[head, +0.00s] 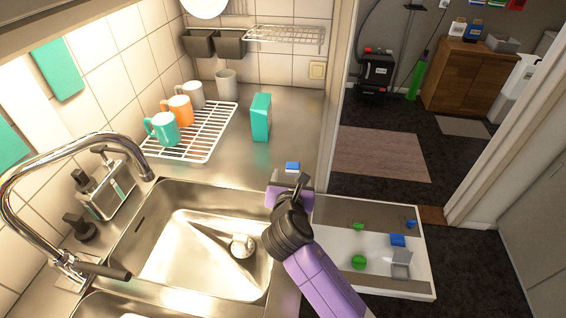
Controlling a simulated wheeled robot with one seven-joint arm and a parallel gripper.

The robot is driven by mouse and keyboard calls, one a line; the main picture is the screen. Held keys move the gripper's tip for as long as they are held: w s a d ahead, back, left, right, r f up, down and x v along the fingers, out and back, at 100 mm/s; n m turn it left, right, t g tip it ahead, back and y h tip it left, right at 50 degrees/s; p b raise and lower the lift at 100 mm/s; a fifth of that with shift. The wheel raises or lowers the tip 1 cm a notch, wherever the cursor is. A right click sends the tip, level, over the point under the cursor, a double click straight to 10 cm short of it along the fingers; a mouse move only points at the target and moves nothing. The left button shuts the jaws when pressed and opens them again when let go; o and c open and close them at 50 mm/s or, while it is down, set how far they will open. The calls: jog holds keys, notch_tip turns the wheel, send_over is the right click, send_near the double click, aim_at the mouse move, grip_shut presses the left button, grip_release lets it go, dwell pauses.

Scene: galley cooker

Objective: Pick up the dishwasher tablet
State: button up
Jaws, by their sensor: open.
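A small blue-and-white block (292,166), which looks like the dishwasher tablet, lies on the steel counter right of the sink, near the wall edge. My gripper (289,178) is just in front of it, with its dark fingers apart and nothing visible between them. The tablet shows just beyond the fingers; I cannot tell whether they touch it. My purple arm comes up from the lower right and hides part of the counter edge.
A teal box (261,117) stands behind the tablet. A white rack (186,150) holds mugs to the left. The sink (190,277) is left of my arm. An open white tray or drawer (340,274) with small green, blue and grey items lies lower right.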

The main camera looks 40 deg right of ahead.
aim_at(293, 164)
jog(key=shift+s+n, duration=0.25)
jog(key=shift+n, duration=0.05)
jog(key=shift+w+d+f, duration=0.1)
jog(key=shift+f, duration=0.05)
jog(key=shift+p+x, duration=0.3)
jog(key=shift+x, duration=3.5)
grip_shut()
jog(key=shift+r, duration=0.25)
